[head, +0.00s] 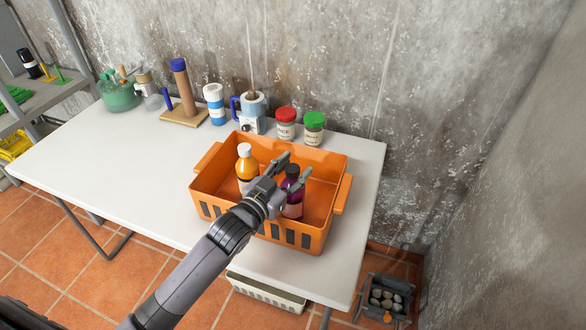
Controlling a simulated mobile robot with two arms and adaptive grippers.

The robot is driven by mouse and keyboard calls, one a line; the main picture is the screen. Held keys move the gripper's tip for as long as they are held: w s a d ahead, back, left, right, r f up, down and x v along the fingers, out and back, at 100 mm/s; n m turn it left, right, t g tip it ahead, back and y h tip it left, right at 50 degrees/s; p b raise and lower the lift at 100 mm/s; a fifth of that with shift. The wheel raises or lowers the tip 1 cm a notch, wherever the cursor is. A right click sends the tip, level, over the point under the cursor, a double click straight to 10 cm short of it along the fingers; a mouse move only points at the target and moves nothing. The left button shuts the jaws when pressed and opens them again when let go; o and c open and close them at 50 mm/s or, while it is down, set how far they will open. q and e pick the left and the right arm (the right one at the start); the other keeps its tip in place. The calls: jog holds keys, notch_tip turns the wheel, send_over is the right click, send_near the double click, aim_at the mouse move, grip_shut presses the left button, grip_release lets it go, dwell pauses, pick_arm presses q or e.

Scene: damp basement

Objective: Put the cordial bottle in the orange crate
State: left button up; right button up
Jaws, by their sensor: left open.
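The orange crate (335,190) stands on the white table near its right end. A dark purple bottle with a black cap (294,208), which looks like the cordial bottle, is upright inside the crate. An orange bottle with a white cap (245,166) also stands in the crate, to its left. My left gripper (296,166) is open over the crate, its fingers at the purple bottle's cap; I cannot tell whether they touch it. The gripper and wrist hide part of the purple bottle and the crate's middle. My right gripper is not in view.
Behind the crate on the table (100,160) stand two jars with red (286,124) and green (313,128) lids, a grinder-like item (250,112), a blue-and-white can (214,104) and a wooden stand (183,95). The table's left front is clear. A concrete wall is close behind.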

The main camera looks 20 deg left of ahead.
pick_arm(q)
jog(key=shift+r, duration=0.2)
jog(key=b+v, duration=0.1)
jog(key=v, duration=1.1)
jog(key=shift+d+f, duration=0.1)
